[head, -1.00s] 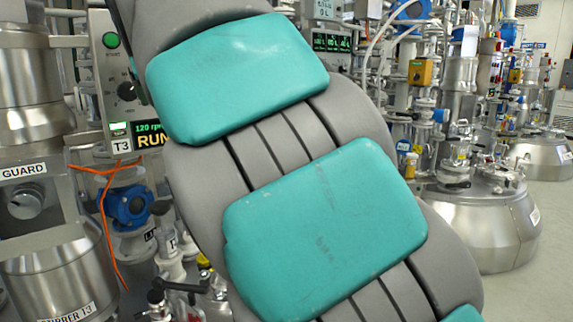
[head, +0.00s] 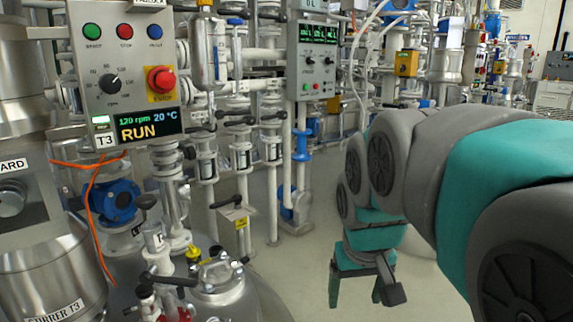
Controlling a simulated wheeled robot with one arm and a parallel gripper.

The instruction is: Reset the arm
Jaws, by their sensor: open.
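My grey and teal arm (head: 482,190) reaches in from the right edge of the head view and bends down toward the middle right. My gripper (head: 358,297) hangs at its end, pointing down over the pale floor. Its teal fingers stand apart with floor visible between them, and it holds nothing. It is clear of the equipment to its left.
A T3 control panel (head: 130,80) with a red stop button and a lit RUN display stands at left. Below it are a steel vessel lid (head: 217,280), valves and an orange cable (head: 92,225). Another panel (head: 319,60) stands behind. Floor (head: 300,262) is free around the gripper.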

